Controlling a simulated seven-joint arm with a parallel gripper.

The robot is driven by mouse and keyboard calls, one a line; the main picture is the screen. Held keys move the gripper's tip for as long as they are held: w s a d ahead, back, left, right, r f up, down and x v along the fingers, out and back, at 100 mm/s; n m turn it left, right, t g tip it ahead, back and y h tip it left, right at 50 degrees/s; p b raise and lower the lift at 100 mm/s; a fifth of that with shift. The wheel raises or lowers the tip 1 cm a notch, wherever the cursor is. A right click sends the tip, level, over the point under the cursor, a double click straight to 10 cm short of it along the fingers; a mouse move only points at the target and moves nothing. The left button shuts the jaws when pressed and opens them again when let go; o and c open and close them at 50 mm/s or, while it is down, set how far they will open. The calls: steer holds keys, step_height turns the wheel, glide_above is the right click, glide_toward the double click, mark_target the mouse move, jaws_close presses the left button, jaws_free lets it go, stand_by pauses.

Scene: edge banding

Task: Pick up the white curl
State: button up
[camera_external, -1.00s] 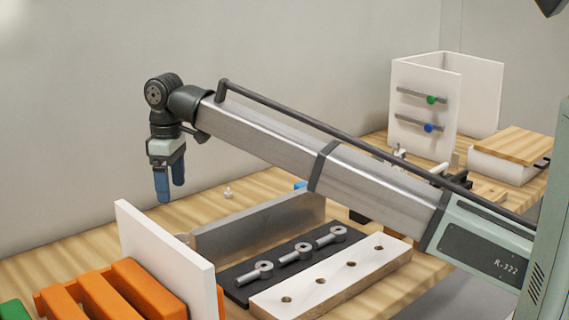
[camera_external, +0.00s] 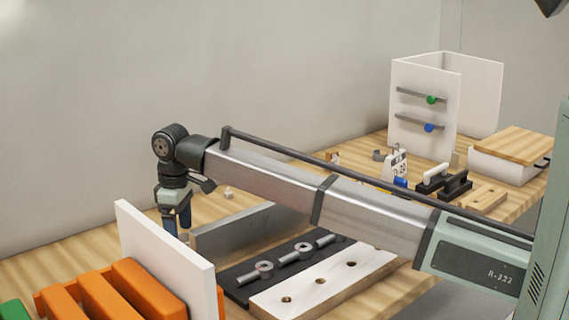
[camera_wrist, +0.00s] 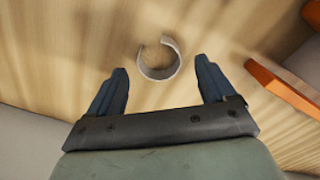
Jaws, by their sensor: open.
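The white curl (camera_wrist: 160,73) is an open C-shaped band in the wrist view. It stands on the wooden bench, just beyond and between my fingertips. My gripper (camera_wrist: 161,64) is open, with one blue finger to each side of the curl and nothing held. In the external view my gripper (camera_external: 177,231) points down, low behind the white upright board. The curl cannot be made out there, behind the board and fingers.
The white board (camera_external: 165,250) stands close in front of my gripper, with orange blocks (camera_external: 140,285) before it. A grey metal plate (camera_external: 240,232) stands to its right. A small pale piece (camera_external: 228,193) lies behind.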

step_height(320, 180, down, 2)
steer(key=shift+f, duration=0.1)
steer(key=c, duration=1.1)
